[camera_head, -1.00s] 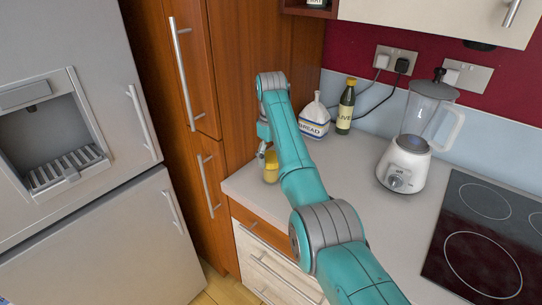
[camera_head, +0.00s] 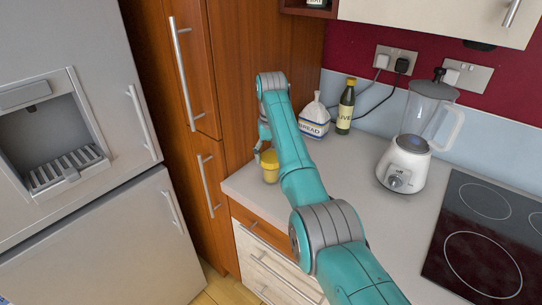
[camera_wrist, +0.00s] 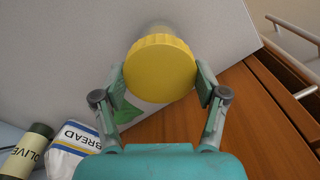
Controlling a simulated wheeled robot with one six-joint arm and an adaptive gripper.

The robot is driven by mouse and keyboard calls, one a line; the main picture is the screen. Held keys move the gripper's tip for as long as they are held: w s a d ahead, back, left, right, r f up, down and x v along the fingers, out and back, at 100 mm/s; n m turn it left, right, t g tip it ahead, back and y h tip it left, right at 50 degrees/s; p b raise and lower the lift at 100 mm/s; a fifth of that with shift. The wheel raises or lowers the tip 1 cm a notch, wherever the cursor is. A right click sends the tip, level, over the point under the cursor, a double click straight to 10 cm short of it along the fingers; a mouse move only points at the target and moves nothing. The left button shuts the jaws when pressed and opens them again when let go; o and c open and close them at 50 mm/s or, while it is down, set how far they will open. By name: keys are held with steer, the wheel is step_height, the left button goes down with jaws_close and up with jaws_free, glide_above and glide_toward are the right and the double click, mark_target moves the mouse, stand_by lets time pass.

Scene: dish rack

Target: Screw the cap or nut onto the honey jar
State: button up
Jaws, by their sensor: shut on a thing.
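The honey jar (camera_head: 271,178) stands on the countertop near its left corner in the head view. A ribbed yellow cap (camera_wrist: 160,70) is over the jar's mouth, seen from above in the wrist view. The jar's pale body (camera_wrist: 158,31) shows a little past the cap's far edge; most of it is hidden. My gripper (camera_wrist: 159,82) has one finger on each side of the cap and is shut on it. I cannot tell how tightly the cap sits on the jar.
A bread bag (camera_head: 314,120) and an olive oil bottle (camera_head: 345,107) stand behind the jar. A blender (camera_head: 404,160) and a dark hob (camera_head: 485,235) are to the right. A wooden cabinet (camera_head: 240,80) rises to the left. The counter's edge is close to the jar.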

steer(key=shift+m, duration=0.7)
steer(key=o, duration=1.3)
steer(key=shift+o, duration=0.2)
